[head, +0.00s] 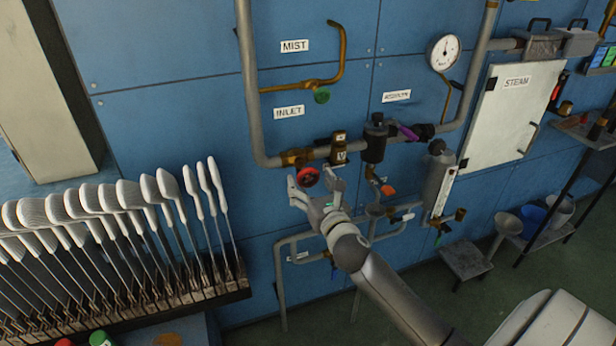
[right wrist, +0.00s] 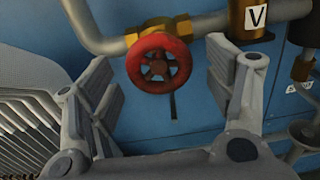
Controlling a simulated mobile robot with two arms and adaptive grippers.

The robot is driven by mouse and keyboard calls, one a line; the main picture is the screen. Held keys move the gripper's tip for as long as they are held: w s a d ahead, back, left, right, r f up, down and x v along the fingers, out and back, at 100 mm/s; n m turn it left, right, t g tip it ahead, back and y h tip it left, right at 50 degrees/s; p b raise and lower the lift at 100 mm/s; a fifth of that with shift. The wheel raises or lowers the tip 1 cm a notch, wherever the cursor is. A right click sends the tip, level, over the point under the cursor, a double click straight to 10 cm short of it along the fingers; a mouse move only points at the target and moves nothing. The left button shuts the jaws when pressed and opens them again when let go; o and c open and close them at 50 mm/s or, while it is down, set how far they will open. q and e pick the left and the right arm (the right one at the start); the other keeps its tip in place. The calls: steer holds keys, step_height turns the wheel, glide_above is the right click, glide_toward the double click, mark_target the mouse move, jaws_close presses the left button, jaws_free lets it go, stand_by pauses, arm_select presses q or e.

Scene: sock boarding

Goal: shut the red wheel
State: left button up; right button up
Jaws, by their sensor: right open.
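The red wheel (head: 308,177) is a small round handwheel on a brass valve (head: 292,157) in the grey pipe, below the INLET label. In the right wrist view the red wheel (right wrist: 158,63) shows face-on, with its brass valve body (right wrist: 178,28) behind it. My right gripper (head: 317,186) is open in front of the wheel. In the right wrist view its two fingers (right wrist: 160,90) stand apart, one to the left and one to the right of the wheel. Neither finger visibly touches it. My left gripper is not in view.
White sock forms (head: 130,195) stand on a rack at the left. A green knob (head: 321,96) sits above the wheel. A brass fitting marked V (head: 339,153), a dark cylinder (head: 375,140) and a pressure gauge (head: 443,52) are to the right, with a white STEAM cabinet (head: 512,115).

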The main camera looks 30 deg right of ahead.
steer(key=shift+x, duration=1.15)
steer(key=shift+a, duration=0.1)
steer(key=c, duration=1)
steer(key=shift+c, duration=0.2)
